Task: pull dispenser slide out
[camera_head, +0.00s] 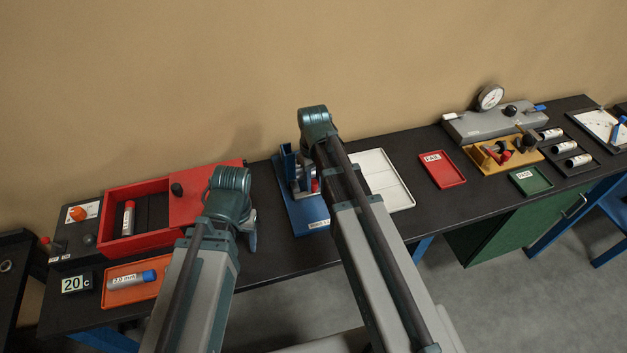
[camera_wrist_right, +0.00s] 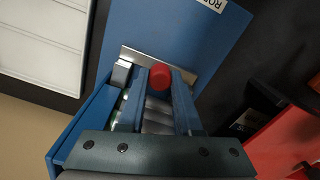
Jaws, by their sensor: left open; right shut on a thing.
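The blue rod dispenser (camera_head: 290,163) stands on a blue base plate (camera_head: 300,217) at the middle of the bench; the plate also shows in the right wrist view (camera_wrist_right: 165,30). In the wrist view grey rods (camera_wrist_right: 158,112) show inside the dispenser, and a metal strip (camera_wrist_right: 130,54), apparently the slide, lies at its foot. The red knob (camera_wrist_right: 160,76) is between the fingertips of my right gripper (camera_wrist_right: 160,84), which is shut on it; the exact contact is partly hidden. My left gripper (camera_head: 250,232) is open and empty, left of the base plate.
A red box (camera_head: 112,210) with a sliding lid and an orange tray (camera_head: 120,295) are at the left. A white tray (camera_head: 385,178) lies right of the dispenser. A red tray (camera_head: 442,170) and a gauge (camera_head: 490,97) are further right. The bench front at centre right is clear.

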